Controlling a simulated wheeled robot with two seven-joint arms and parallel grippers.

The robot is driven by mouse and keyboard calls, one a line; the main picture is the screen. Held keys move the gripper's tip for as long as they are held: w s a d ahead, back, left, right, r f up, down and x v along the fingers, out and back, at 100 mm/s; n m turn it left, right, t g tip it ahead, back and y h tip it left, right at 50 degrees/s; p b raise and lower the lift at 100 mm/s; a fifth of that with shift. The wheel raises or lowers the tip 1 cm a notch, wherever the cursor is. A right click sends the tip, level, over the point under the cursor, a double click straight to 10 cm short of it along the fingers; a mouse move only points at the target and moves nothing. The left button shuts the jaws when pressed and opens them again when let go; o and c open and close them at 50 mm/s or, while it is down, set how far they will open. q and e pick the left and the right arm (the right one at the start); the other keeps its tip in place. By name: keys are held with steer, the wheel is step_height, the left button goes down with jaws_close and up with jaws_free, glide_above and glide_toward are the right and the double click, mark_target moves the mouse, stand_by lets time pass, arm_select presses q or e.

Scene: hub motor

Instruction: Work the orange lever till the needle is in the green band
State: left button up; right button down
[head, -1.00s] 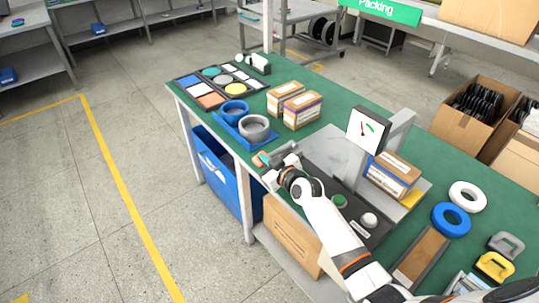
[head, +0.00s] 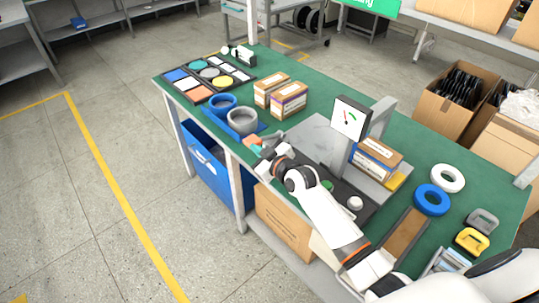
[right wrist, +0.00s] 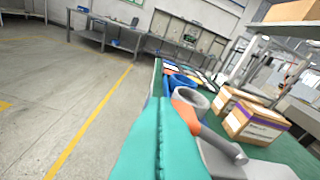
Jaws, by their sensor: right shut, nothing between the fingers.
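The orange lever (right wrist: 187,112) shows in the right wrist view as an orange grip on a grey rod. In the head view its orange end (head: 251,141) is small, at the near table edge. My right gripper (head: 258,148) is shut and empty beside the orange grip. Its teal fingers (right wrist: 160,140) fill the lower middle of the wrist view, close to the grip; whether they touch it I cannot tell. The gauge (head: 350,118) has a white face and stands on a grey post; its needle and green band are too small to read surely. My left gripper is not in view.
A blue tray (head: 246,133) with blue and grey rings lies just beyond the lever. Small cartons (head: 289,100) stand behind it. A dark panel with a green button (head: 327,186) and a white knob (head: 355,203) lies near my right forearm. Floor left of the table is clear.

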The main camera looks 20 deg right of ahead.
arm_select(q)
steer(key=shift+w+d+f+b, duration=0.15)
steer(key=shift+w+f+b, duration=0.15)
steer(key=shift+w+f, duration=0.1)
arm_select(e)
steer(key=v, duration=0.6)
steer(key=shift+d, duration=0.35)
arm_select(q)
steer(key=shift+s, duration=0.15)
